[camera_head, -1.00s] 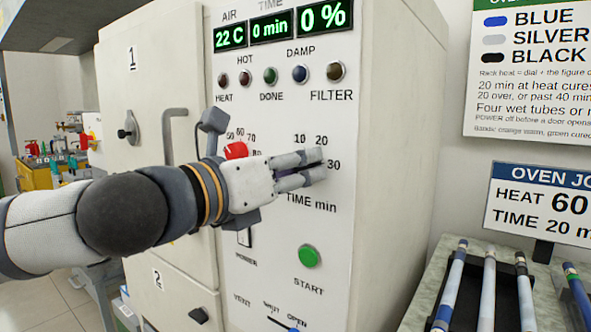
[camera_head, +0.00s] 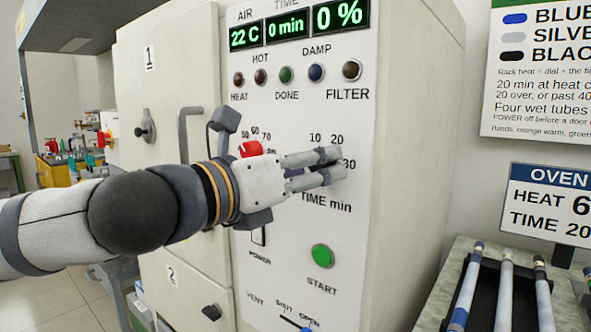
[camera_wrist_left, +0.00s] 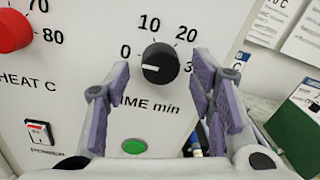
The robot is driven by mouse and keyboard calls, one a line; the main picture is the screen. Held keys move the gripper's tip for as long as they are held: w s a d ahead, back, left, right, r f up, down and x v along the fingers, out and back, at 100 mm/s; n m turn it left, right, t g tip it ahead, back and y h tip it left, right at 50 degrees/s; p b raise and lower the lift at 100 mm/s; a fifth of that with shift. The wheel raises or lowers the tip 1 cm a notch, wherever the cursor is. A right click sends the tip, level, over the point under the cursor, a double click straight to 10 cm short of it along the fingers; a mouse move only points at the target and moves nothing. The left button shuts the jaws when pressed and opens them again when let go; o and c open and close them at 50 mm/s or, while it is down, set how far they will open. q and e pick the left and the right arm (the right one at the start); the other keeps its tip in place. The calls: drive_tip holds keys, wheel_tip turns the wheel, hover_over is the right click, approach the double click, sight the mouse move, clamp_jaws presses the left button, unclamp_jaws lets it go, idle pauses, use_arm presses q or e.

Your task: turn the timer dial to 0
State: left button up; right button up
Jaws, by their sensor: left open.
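The timer dial (camera_wrist_left: 160,63) is a round black knob with a white mark, under the numbers 0, 10, 20 and 30 on the oven panel (camera_head: 290,220). In the wrist view the mark points left, just below the printed 0. The time display (camera_head: 286,27) reads 0 min. My left gripper (camera_head: 338,165) is in front of the dial and hides it in the head view. In the wrist view its two purple-padded fingers (camera_wrist_left: 160,85) are open, one on each side of the dial, with gaps visible. Whether they touch it is unclear. My right gripper is not in view.
The red heat dial (camera_head: 249,148) is close to the left of my gripper. The green start button (camera_head: 321,256) and power switch (camera_head: 258,236) are below. Several tubes (camera_head: 503,290) lie in a rack at lower right, near a job sign (camera_head: 550,205).

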use_arm(q)
drive_tip(key=v, duration=1.1)
drive_tip(key=shift+s+a, duration=0.1)
drive_tip(key=shift+s, duration=0.05)
